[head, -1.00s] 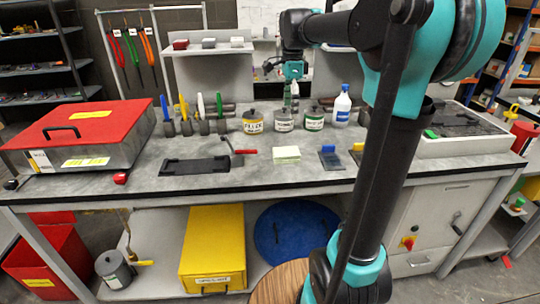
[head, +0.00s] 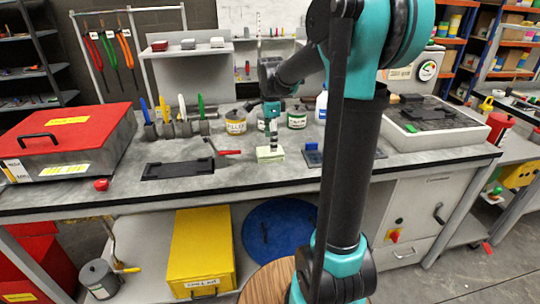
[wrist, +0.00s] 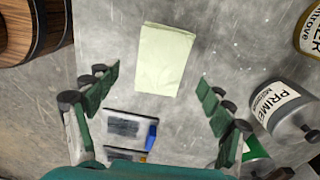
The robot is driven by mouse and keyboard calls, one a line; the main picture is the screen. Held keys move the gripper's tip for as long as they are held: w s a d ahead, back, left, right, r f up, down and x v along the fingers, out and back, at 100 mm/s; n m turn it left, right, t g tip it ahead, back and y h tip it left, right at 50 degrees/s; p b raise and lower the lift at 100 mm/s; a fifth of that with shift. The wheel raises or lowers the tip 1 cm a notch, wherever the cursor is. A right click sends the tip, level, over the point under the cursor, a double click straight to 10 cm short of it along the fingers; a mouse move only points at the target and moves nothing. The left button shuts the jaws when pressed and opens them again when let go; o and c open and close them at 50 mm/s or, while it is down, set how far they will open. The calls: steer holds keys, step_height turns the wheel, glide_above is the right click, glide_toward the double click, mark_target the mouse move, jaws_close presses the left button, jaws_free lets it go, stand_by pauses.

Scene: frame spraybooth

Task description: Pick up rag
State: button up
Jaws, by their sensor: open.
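The rag (head: 269,154) is a folded pale yellow-green cloth lying flat on the grey bench top. It also shows in the wrist view (wrist: 166,60), near the top middle. My gripper (head: 271,143) is over the rag in the head view, fingers pointing down. In the wrist view my gripper (wrist: 158,85) is open, its two green-padded fingers spread wide with nothing between them. The rag lies ahead of the fingertips, apart from them. The head view does not show clearly whether the fingers touch it.
A flat tool with a blue handle (wrist: 151,135) lies near the rag. Paint tins, such as the primer tin (wrist: 287,110), stand close by. A red-handled roller (head: 225,151) and dark tray (head: 178,170) lie left. A red-lidded box (head: 70,135) stands far left.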

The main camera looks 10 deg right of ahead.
step_height(320, 180, down, 4)
steer(key=shift+f, duration=0.15)
steer(key=c, duration=1.1)
steer(key=shift+c, duration=0.2)
step_height(320, 180, up, 20)
